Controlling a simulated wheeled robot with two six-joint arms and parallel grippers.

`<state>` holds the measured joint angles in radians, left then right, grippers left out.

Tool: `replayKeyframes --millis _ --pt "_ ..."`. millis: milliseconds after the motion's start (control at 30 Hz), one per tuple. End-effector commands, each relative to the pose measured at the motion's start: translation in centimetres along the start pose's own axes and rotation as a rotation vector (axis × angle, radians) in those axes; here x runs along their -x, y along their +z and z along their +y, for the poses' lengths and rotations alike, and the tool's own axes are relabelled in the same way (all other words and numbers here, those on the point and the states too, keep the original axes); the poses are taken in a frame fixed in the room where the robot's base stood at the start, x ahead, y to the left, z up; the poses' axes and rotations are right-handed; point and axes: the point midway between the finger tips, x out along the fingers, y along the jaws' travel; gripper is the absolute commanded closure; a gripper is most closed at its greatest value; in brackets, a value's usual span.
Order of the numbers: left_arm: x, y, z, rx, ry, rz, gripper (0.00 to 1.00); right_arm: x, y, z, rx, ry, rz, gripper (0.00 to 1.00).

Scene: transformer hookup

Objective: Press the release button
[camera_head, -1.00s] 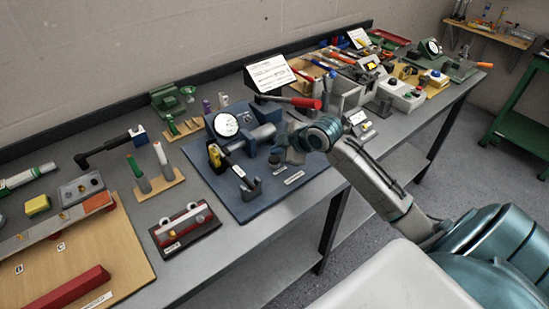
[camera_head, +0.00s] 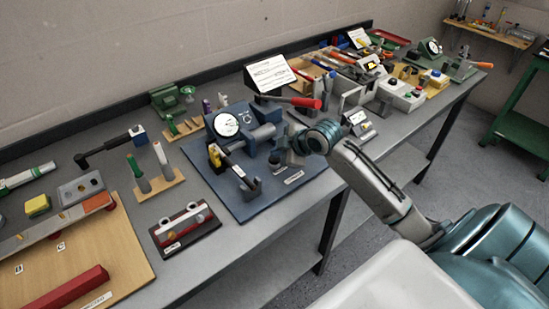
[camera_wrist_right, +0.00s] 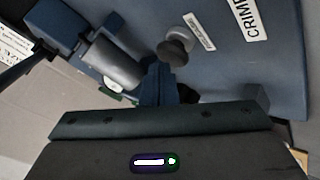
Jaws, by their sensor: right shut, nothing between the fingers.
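The blue crimp press (camera_head: 240,120) with a round white dial stands on a blue base plate on the bench. In the right wrist view, a dark round knob-like button (camera_wrist_right: 173,50) stands out from the blue plate beside a small label too blurred to read. My right gripper (camera_head: 285,156) is over the front right of this plate, its tips partly hidden. In the wrist view its shut, empty fingers (camera_wrist_right: 158,82) point at the plate close to the button. I cannot tell whether they touch it. My left gripper is not in view.
A grey cylinder (camera_wrist_right: 113,62) is close to the fingers. A grey control box (camera_head: 400,94) with buttons stands farther right. A dark stand with red and white parts (camera_head: 186,228) is at the front left.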

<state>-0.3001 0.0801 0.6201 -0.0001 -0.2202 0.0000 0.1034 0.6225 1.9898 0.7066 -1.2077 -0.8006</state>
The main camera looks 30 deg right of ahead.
Motion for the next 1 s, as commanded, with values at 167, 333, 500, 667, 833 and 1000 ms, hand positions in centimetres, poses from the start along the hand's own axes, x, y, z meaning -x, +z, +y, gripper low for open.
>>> replayKeyframes --millis 167,333,500,667,833,1000 --pt "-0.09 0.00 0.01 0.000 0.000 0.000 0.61 -0.19 0.14 -0.14 -0.001 0.000 0.000 1.00" --pt "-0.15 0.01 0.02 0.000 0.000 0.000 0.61 -0.33 0.24 -0.25 -0.001 -0.001 0.000 1.00" --pt "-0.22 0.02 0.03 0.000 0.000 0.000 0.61 -0.49 0.37 -0.37 -0.001 -0.001 -0.001 1.00" --pt "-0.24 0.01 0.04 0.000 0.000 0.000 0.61 -0.58 0.44 -0.44 -0.001 -0.001 -0.001 1.00" --pt "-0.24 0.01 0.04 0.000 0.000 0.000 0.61 -0.58 0.46 -0.46 -0.001 -0.002 -0.001 1.00" --pt "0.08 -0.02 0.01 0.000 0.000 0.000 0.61 -0.36 0.31 -0.29 -0.001 -0.002 -0.002 1.00"
